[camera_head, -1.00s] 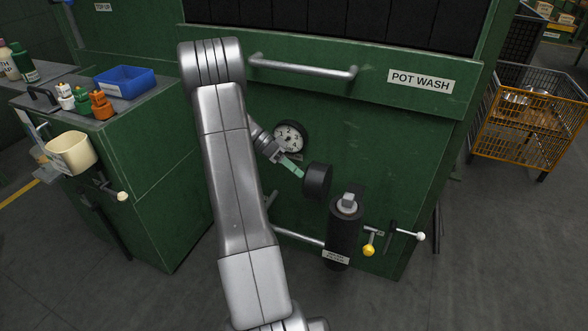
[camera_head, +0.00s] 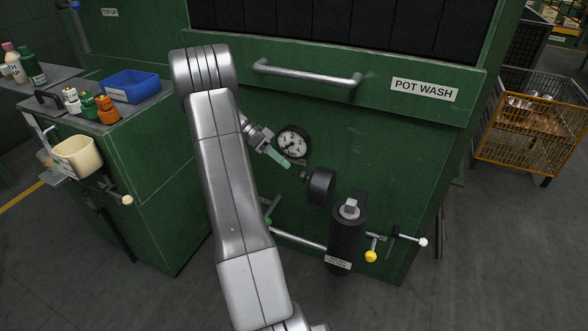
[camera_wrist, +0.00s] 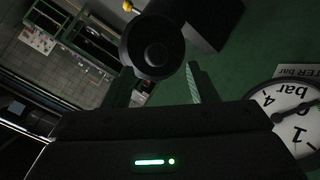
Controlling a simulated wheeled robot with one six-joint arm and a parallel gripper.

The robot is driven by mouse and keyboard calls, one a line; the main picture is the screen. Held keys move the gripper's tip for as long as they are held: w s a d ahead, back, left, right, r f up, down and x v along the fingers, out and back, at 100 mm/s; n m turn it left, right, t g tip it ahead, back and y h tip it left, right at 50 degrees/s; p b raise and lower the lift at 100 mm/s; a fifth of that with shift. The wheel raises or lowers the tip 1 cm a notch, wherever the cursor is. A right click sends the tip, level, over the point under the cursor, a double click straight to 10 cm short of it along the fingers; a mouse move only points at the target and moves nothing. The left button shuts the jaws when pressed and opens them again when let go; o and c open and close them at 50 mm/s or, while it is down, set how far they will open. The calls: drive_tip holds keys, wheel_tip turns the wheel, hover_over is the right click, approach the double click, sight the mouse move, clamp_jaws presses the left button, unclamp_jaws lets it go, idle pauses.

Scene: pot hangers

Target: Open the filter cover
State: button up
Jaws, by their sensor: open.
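The filter housing is a dark upright cylinder (camera_head: 342,240) low on the green machine front, with a metal block on top and a label near its base. A round black cap-like part (camera_head: 321,185) sits just above and left of it, with a short stub facing my gripper; I cannot tell for certain whether this is the filter cover. My gripper (camera_head: 277,158) is open and empty, up and left of this part, with a gap between them. In the wrist view, the black part (camera_wrist: 155,42) shows end-on just beyond and between the two fingertips (camera_wrist: 158,70).
A pressure gauge (camera_head: 293,143) is close beside my gripper. A long metal handle (camera_head: 307,76) runs above. A yellow-knobbed lever (camera_head: 371,256) and a white-tipped lever (camera_head: 422,242) stick out right of the housing. A wire cage (camera_head: 527,128) stands at the right.

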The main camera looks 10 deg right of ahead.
drive_tip(key=p+v, duration=0.1)
drive_tip(key=v, duration=0.6)
drive_tip(key=b+x, duration=0.2)
drive_tip(key=x, duration=1.1)
drive_tip(key=shift+s+d, duration=0.15)
drive_tip(key=shift+d, duration=0.15)
